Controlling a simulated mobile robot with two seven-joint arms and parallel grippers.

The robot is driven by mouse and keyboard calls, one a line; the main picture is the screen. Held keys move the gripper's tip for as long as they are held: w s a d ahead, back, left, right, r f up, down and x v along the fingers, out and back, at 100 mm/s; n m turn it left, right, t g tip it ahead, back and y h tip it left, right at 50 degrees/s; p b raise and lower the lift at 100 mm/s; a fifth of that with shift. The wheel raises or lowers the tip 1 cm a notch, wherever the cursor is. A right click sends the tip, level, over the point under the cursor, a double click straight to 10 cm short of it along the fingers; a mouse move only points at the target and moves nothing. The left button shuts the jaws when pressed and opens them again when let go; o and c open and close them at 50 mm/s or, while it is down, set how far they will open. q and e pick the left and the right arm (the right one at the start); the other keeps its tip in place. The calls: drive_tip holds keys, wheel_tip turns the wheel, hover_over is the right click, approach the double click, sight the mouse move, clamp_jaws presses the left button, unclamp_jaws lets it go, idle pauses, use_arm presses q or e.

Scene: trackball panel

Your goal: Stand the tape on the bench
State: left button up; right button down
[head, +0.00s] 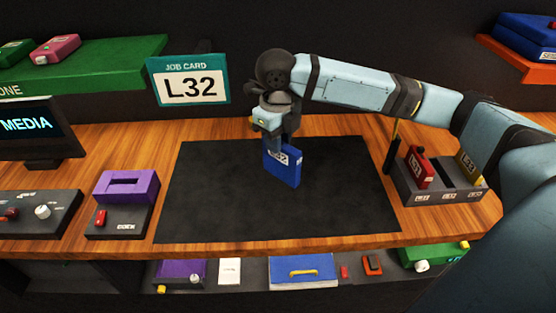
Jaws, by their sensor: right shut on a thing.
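The blue tape (284,168) hangs upright below my right gripper (281,143), over the black mat (220,200) on the wooden bench (330,240). My right gripper is shut on its top edge. Its pale label is partly covered by the gripper; the end seems to read 32. I cannot tell whether the tape's lower edge touches the mat. The job card (189,81) behind the bench reads L32. My left gripper is not in view.
A grey rack (445,191) at right holds a red tape (417,168) and a yellow tape (467,165). A purple-topped device (124,200) stands left of the mat. The mat around the blue tape is clear. A lower shelf holds several items.

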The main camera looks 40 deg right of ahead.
sight(278, 159)
drive_tip(key=shift+f, duration=2.9)
drive_tip(key=c, duration=1)
unclamp_jaws()
drive_tip(key=shift+f, duration=0.1)
wheel_tip(278, 159, up, 11)
drive_tip(key=shift+w+a+r, duration=0.1)
drive_tip(key=shift+r, duration=0.55)
